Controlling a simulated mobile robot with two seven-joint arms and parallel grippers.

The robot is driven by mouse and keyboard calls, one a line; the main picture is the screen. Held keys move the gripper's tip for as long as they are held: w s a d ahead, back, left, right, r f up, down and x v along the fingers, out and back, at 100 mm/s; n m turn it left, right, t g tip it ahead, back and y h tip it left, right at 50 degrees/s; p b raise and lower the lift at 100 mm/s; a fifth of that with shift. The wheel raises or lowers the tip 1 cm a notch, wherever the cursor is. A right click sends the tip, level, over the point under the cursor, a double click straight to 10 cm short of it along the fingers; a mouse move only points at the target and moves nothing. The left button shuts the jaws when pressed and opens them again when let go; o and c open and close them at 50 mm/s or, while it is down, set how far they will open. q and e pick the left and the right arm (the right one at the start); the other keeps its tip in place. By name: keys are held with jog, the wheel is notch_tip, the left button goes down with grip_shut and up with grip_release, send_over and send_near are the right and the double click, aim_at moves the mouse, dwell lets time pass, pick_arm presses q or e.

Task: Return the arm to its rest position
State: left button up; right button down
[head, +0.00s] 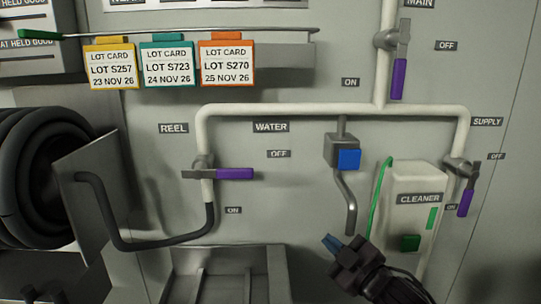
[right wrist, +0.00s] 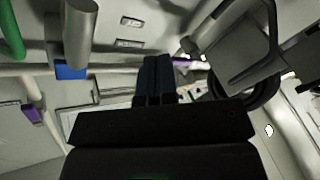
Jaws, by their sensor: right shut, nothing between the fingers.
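My right gripper (head: 331,243) is in the lower right of the head view, just below and left of the end of the grey spout (head: 348,205). Its blue-tipped fingers are shut with nothing between them, and they point up and left. In the right wrist view its two dark fingers (right wrist: 153,82) lie side by side, pressed together. The blue tap block (head: 349,159) on the water pipe is above the gripper and also shows in the right wrist view (right wrist: 70,70). My left gripper is not in view.
The cleaner box (head: 418,185) with its green hose (head: 377,205) is close right of my gripper. A grey basin (head: 262,270) lies to the lower left. Purple valve handles (head: 235,174) stick out from the pipes. A black hose reel (head: 40,180) is at far left.

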jog(key=s+d+f+m+h, duration=0.3)
jog(key=s+d+f+m, duration=0.15)
jog(key=f, duration=0.55)
jog(key=s+d+f+m+h, duration=0.4)
jog(key=d+f+m, duration=0.15)
jog(key=f, duration=0.45)
jog(key=s+d+f+m+g+h, duration=0.1)
jog(key=s+d+f+g, duration=0.1)
jog(key=s+f, duration=0.4)
jog(key=s+d+f+m+g+h, duration=0.1)
jog(key=s+d+f+m+g, duration=0.1)
jog(key=s+f, duration=0.3)
jog(key=s+d, duration=0.1)
jog(key=s, duration=0.3)
jog(key=shift+s+f, duration=0.25)
jog(key=shift+f, duration=0.1)
jog(key=shift+w+a, duration=0.1)
jog(key=shift+a, duration=0.1)
